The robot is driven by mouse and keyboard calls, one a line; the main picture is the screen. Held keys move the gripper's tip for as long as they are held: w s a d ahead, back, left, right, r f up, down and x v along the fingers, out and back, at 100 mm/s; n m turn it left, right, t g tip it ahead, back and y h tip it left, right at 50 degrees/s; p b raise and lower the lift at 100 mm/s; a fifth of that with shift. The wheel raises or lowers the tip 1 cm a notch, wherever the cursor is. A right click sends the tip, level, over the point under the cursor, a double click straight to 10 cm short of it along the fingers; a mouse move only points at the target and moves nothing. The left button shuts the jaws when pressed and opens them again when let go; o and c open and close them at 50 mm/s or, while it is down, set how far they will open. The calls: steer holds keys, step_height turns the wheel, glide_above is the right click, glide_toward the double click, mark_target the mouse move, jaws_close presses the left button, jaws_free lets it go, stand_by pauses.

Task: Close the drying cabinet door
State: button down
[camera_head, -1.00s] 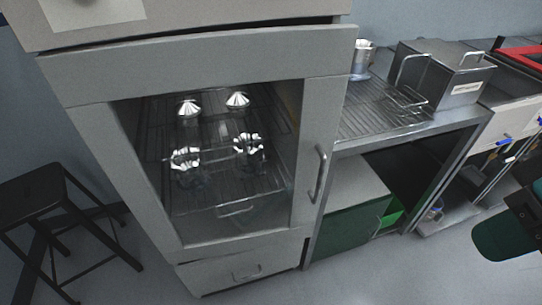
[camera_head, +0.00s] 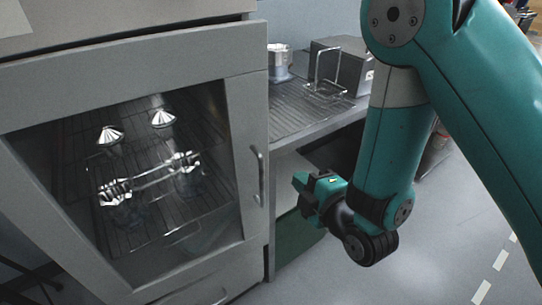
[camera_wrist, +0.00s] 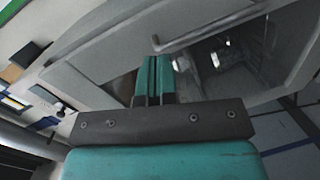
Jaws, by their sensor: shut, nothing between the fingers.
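The drying cabinet door (camera_head: 243,110) is a grey frame around a dark glass window, with an upright bar handle (camera_head: 258,175) on its right side. A dark line shows along its top edge; I cannot tell how far it stands from the cabinet body. My gripper (camera_head: 303,192) is shut and empty, to the right of the handle and apart from it in the head view. In the wrist view, the teal fingers (camera_wrist: 154,78) are together and point toward the door (camera_wrist: 100,65), with the handle (camera_wrist: 208,36) just beyond their tips.
Shiny metal parts (camera_head: 162,118) sit on wire racks behind the glass. To the right stands a bench with a wire rack (camera_head: 300,108), a metal cup (camera_head: 280,65) and a dark grey box (camera_head: 345,65). A drawer (camera_head: 205,292) is below the door. The floor at right is open.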

steer(key=s+f+n+t+y, duration=0.1)
steer(key=n+t, duration=0.1)
steer(key=b, duration=0.3)
glide_toward(266, 147)
steer(key=shift+n, duration=0.3)
steer(key=x, duration=0.6)
steer(key=shift+d+r, duration=0.1)
steer(key=shift+r, duration=0.3)
steer(key=shift+w+a+f+p, duration=0.25)
steer(key=shift+w+a+p, duration=0.25)
steer(key=shift+w, duration=0.2)
